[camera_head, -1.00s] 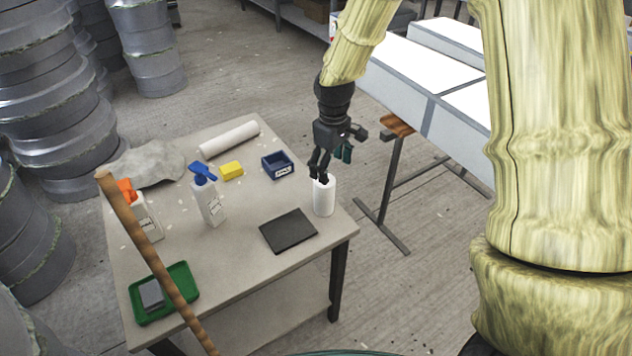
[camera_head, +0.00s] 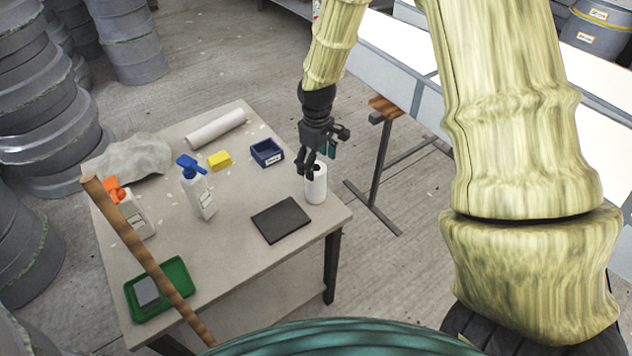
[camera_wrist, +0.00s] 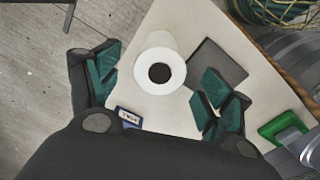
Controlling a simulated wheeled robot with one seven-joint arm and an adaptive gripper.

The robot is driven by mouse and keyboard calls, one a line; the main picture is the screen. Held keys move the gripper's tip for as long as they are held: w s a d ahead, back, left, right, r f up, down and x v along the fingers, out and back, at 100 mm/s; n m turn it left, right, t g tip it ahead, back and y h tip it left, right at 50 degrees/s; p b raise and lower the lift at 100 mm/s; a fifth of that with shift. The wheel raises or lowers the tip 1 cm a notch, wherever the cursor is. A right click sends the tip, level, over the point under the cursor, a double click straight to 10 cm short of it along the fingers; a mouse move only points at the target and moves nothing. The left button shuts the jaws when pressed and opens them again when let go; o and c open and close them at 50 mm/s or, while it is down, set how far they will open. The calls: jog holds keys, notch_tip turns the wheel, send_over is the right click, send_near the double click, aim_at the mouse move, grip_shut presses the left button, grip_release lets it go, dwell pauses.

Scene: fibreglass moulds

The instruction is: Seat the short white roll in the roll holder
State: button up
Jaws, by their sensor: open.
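The short white roll (camera_head: 316,188) stands upright near the table's right edge. In the wrist view the roll (camera_wrist: 176,72) shows end-on as a white ring with a dark hole. My gripper (camera_head: 307,172) is open, pointing down at the roll's top, and its fingers overlap the roll's upper left edge in the head view. In the wrist view my gripper (camera_wrist: 162,80) has its fingers spread on either side of the roll, with gaps. Whether they touch it is unclear. A blue open box (camera_head: 267,153) with a white label is behind the roll; whether it is the roll holder is unclear.
A dark flat plate (camera_head: 281,220) lies left of the roll. A yellow block (camera_head: 220,160), a long pale roll (camera_head: 216,129), spray bottles, a grey cloth and a green tray (camera_head: 160,290) are further left. A brown pole (camera_head: 147,262) crosses the front left.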

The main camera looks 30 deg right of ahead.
aim_at(316, 168)
jog(key=shift+f+p, duration=0.8)
jog(key=shift+f, duration=1.6)
jog(key=c, duration=1.2)
